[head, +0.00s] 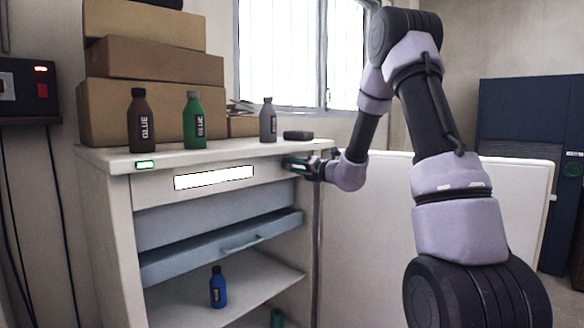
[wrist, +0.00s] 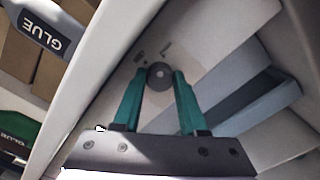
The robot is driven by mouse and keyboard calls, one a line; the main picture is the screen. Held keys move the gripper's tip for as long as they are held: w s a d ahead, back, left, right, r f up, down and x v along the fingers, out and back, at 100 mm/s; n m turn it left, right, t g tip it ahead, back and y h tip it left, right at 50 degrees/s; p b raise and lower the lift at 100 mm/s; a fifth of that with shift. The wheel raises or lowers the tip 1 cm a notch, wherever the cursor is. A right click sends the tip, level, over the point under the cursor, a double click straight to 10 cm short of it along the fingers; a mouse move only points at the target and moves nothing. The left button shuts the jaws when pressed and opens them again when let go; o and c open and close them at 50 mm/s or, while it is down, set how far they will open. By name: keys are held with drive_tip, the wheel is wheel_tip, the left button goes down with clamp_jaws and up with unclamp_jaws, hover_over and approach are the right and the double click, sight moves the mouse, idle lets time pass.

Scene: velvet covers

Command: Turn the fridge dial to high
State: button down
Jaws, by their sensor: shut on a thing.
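The fridge (head: 108,235) stands open in the head view, with its white door (head: 400,225) swung to the right. The dial (wrist: 158,74) is a small dark round knob on the pale panel inside, seen in the wrist view. Small dark marks, too small to read, sit just beyond it. My gripper (head: 297,163) is at the upper right of the fridge opening. In the wrist view my gripper's green fingers (wrist: 155,80) are shut on the dial, one on each side. The dial is hidden behind my gripper in the head view.
Glue bottles, brown (head: 141,122), green (head: 194,122) and grey (head: 268,122), stand on the fridge top beside stacked boxes (head: 150,65). A lit strip (head: 213,178), a blue drawer (head: 215,247) and a shelf with a blue bottle (head: 218,290) are inside.

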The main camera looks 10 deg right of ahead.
drive_tip(key=shift+m, duration=1)
drive_tip(key=shift+c, duration=2.2)
unclamp_jaws()
drive_tip(key=v, duration=1)
drive_tip(key=shift+s+d, duration=0.25)
drive_tip(key=shift+s, duration=0.05)
